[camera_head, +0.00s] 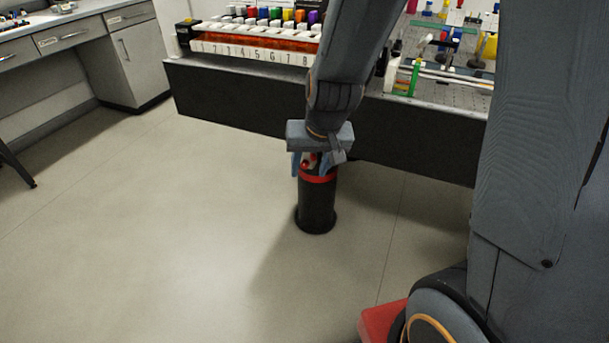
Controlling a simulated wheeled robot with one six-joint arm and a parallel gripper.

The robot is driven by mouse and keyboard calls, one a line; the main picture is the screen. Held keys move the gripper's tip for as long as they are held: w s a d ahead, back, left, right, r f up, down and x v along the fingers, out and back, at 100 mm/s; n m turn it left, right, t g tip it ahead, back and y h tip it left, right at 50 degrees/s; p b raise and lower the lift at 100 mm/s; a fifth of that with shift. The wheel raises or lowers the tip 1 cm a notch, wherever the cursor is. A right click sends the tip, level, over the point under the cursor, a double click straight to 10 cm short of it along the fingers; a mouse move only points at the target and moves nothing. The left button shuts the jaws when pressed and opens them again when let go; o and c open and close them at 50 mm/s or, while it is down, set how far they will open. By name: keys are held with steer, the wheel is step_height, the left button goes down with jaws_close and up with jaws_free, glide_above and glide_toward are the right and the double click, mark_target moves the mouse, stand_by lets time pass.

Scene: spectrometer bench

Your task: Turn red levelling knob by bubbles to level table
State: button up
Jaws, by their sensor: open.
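The table (240,105) has a thick dark edge and stands on a black cylindrical leg (316,212) near its front. A red levelling knob (318,178) shows as a red band around the top of this leg. My gripper (318,161) hangs pointing down at the top of the leg, just above the red band. Its fingers are open, one on each side. Something red and pale shows between them; I cannot tell whether the fingers touch it. The gripper body hides the upper part of the leg. I cannot make out any bubble levels.
A numbered rack with coloured caps (255,47) stands on the table's left part. Optical parts (445,50) stand on the right part. Grey cabinets (130,50) are at the far left. The floor (150,220) in front is clear.

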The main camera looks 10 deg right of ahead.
steer(key=w+a+f+m+t+b, duration=0.1)
steer(key=w+a+f+t+b, duration=0.2)
steer(key=w+f, duration=0.65)
steer(key=m+t+h+b, duration=0.4)
steer(key=t+h+b, duration=0.15)
steer(key=b, duration=0.65)
glide_toward(304, 166)
steer(key=a+r, duration=0.2)
steer(key=a, duration=0.2)
step_height(304, 166, down, 6)
steer(key=w+d+m+t+h+b, duration=0.1)
steer(key=w+d+t+h+b, duration=0.1)
steer(key=h+b, duration=0.4)
steer(key=b+x, duration=0.1)
steer(key=x, duration=0.5)
steer(key=shift+w+d+b, duration=0.1)
steer(key=shift+d+b, duration=0.05)
steer(key=shift+b, duration=0.15)
steer(key=shift+c, duration=0.2)
steer(key=c, duration=1)
